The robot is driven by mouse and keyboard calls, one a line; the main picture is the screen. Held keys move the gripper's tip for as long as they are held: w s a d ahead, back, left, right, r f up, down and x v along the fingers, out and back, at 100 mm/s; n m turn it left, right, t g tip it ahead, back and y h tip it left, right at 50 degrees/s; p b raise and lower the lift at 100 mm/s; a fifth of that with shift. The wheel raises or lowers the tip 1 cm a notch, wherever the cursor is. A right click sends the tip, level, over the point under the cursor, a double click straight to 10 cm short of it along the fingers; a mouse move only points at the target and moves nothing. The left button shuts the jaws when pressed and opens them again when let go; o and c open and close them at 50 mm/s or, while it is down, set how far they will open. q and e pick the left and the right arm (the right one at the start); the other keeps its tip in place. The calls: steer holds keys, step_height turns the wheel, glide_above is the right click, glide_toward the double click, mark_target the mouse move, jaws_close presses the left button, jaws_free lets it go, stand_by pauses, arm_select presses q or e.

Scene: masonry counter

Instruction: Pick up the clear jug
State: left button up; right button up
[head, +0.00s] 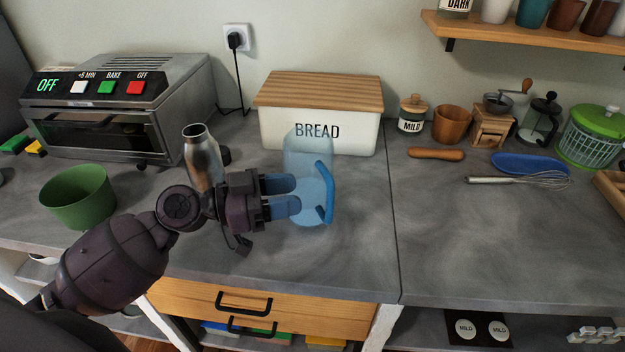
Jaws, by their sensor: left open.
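The clear jug (308,152) stands upright on the grey counter in front of the bread box. It is see-through and bluish, with a blue handle (327,192) on its right side. My left gripper (292,195) reaches in from the left at the jug's lower front. Its two blue fingers are open, pointing right toward the handle, and they overlap the jug's body in the picture. I cannot tell whether they touch it. My right gripper is not in view.
A metal bottle (200,152) stands just behind my left wrist. A green bowl (78,197) and a toaster oven (120,108) are at left. The bread box (277,132) is close behind the jug. Counter right of the jug is clear up to a whisk (520,180) and blue tray (528,163).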

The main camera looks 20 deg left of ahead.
mark_target(330, 203)
arm_select(q)
steer(key=w+d+f, duration=0.1)
steer(key=d, duration=0.1)
steer(key=w+d+f+p, duration=0.1)
steer(key=w+d, duration=0.1)
steer(key=w+d+f+p, duration=0.1)
steer(key=d, duration=0.1)
steer(key=shift+w+d+f, duration=0.15)
steer(key=shift+f, duration=0.15)
jaws_close()
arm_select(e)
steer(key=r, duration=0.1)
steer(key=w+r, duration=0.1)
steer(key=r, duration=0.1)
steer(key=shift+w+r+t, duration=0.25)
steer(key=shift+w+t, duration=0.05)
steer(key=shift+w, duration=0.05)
arm_select(q)
steer(key=shift+r, duration=0.1)
